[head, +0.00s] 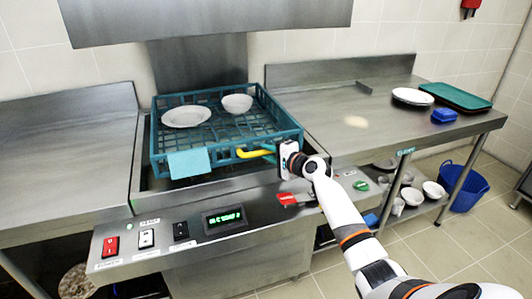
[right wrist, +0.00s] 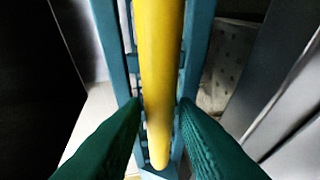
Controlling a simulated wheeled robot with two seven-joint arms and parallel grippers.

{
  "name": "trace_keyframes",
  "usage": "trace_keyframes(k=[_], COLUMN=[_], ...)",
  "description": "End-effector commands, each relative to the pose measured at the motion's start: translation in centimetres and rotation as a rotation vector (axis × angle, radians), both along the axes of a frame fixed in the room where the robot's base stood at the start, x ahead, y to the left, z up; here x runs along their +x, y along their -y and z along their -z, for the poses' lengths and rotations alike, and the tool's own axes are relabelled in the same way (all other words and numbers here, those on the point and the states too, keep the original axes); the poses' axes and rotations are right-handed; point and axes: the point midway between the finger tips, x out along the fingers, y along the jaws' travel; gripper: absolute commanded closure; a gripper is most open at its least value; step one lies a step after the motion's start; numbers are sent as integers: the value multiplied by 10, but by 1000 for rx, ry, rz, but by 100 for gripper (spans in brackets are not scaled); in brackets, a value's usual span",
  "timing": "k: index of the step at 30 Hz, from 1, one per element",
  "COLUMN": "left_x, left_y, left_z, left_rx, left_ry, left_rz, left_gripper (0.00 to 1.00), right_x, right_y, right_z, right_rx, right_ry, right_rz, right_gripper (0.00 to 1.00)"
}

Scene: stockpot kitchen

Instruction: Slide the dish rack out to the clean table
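The teal dish rack (head: 226,142) sits in the steel machine opening, holding a white plate (head: 186,116) and a white bowl (head: 237,104). A light blue cloth (head: 188,163) hangs on its front. A yellow handle (head: 254,153) is on the front side, near the right corner. My right gripper (head: 268,152) is at this handle. In the right wrist view, its green fingers lie close along both sides of the yellow handle (right wrist: 160,70) and appear shut on it. The clean table (head: 345,115) is the steel counter on the right. My left gripper is out of view.
On the clean table, a white plate (head: 412,97), a green tray (head: 455,96) and a blue container (head: 444,116) stand at the far right. Its nearer left part is clear. A control panel (head: 170,238) with switches runs below the rack. A blue bucket (head: 464,188) stands on the floor.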

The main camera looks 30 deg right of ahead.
Motion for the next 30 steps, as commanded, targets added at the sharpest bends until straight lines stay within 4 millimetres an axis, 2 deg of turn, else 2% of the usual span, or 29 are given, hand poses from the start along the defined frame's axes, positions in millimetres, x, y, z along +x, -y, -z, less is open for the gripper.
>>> trace_keyframes(k=[6,14,18,19,30], left_x=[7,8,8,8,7], left_y=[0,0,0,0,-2], left_z=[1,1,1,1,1], left_rx=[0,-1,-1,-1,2], left_ry=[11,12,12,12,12], left_rz=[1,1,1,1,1], left_gripper=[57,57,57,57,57], right_x=[14,15,15,15,14], right_y=[-3,-3,-3,-3,-2], right_z=[3,3,3,3,3], right_rx=[1,0,0,0,0], right_ry=[1,0,-1,-1,-1], right_rz=[-1,0,0,0,0], right_gripper=[74,74,97,100,100])
